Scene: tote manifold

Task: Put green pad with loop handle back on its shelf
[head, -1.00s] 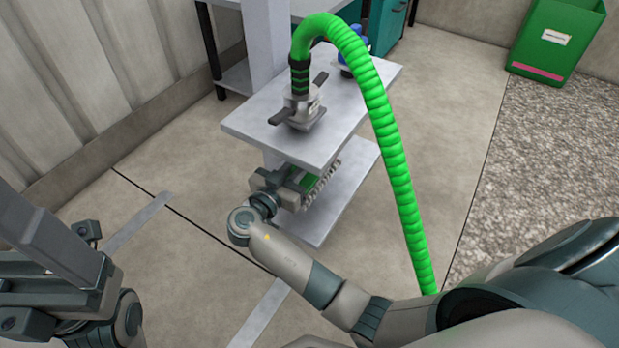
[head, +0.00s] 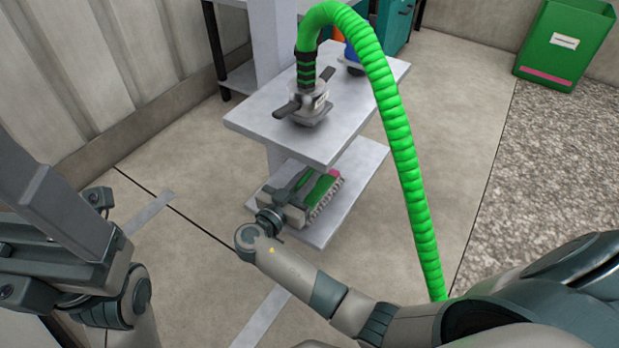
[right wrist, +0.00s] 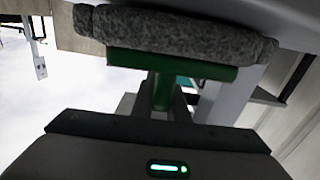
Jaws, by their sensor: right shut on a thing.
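The green pad (head: 316,192) with a grey fluffy edge is at the lower shelf (head: 357,187) of the stand, below the upper shelf. A pink patch shows at its far end. My right gripper (head: 290,207) is shut on its handle from the near left side. In the right wrist view the green handle (right wrist: 161,94) runs from my jaws to the green plate, with the grey pile (right wrist: 175,31) beyond, close to a pale surface. Whether the pile touches the shelf I cannot tell. My left gripper (head: 55,245) is at the left edge, away from the stand; its jaw state is unclear.
The upper shelf (head: 255,122) carries a grey fitting (head: 304,105) with a thick green hose (head: 405,160) arching down to the right, beside my right arm. A blue item (head: 352,60) stands behind it. A green bin (head: 562,45) is far right. Floor left of the stand is clear.

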